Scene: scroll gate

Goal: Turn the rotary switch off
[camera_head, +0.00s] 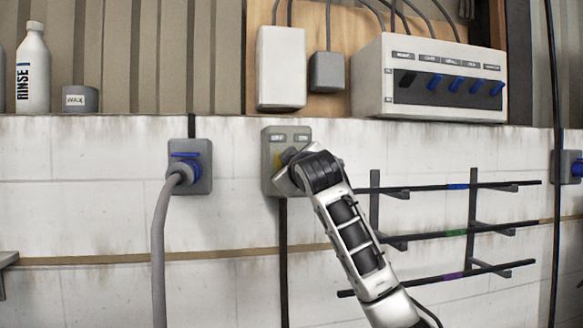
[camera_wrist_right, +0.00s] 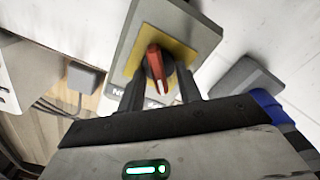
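The rotary switch is a grey wall box (camera_head: 270,160) with OFF and ON labels at its top. In the right wrist view its red knob (camera_wrist_right: 154,61) sits on a yellow plate (camera_wrist_right: 187,52). My right gripper (camera_head: 290,172) is in front of the box and hides the knob in the head view. In the right wrist view the two dark fingers (camera_wrist_right: 158,80) stand apart on either side of the knob, with gaps visible between them and it. Whether the fingertips touch the knob is unclear. My left gripper is not in view.
A blue plug with a grey cable sits in a socket (camera_head: 203,184) left of the switch. A wall rack (camera_head: 473,220) with several dark rods is at the right, close to my right arm. A panel box (camera_head: 375,75) with blue switches stands above.

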